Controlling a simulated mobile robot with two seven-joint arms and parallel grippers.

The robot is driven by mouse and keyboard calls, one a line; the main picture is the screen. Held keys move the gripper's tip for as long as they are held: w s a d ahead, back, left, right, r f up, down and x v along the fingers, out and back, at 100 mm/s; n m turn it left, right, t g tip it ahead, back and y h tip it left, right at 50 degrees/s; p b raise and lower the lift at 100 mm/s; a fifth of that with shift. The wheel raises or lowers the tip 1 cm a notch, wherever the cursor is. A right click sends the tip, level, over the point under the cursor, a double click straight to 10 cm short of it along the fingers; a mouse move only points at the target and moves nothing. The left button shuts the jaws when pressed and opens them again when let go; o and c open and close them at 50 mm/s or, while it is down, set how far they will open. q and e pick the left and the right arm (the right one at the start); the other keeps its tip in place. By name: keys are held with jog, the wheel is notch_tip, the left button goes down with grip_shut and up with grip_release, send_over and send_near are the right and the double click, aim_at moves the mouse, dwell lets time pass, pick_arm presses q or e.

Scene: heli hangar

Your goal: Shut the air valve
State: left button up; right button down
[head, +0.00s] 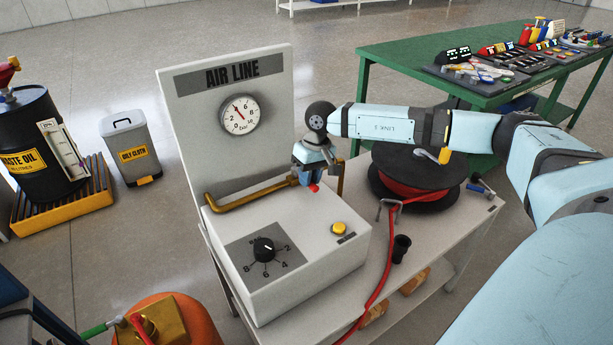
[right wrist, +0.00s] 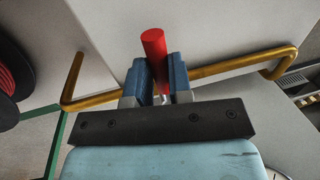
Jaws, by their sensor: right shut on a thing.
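The air line panel (head: 187,125) stands upright with a round gauge (head: 239,114), its needle pointing up and left. A brass pipe (head: 250,190) runs along its front, and also shows in the right wrist view (right wrist: 225,66). My right gripper (head: 309,180) is at the pipe's right part. In the right wrist view its two blue fingers (right wrist: 157,80) are closed around the red valve handle (right wrist: 154,45), whose end sticks out between them across the pipe. The handle's red tip (head: 314,188) also shows in the head view. The valve body is hidden. My left gripper is out of view.
A control box with a black dial (head: 264,248) and yellow button (head: 339,228) sits before the panel. A hose reel (head: 385,195) with red hose stands to its right on the bench. A green table (head: 400,62) is behind. A drum (head: 22,120) stands left.

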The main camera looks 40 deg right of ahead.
jog(key=c, duration=1)
grip_release()
jog(key=shift+c, duration=0.2)
pick_arm(q)
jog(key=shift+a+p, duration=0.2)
jog(key=shift+p, duration=0.8)
pick_arm(e)
notch_tip(320, 180, up, 14)
jog(key=d, duration=0.2)
jog(key=shift+d+f, duration=0.2)
jog(key=shift+d, duration=0.2)
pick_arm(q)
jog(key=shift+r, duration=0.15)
pick_arm(e)
jog(key=shift+s, duration=0.1)
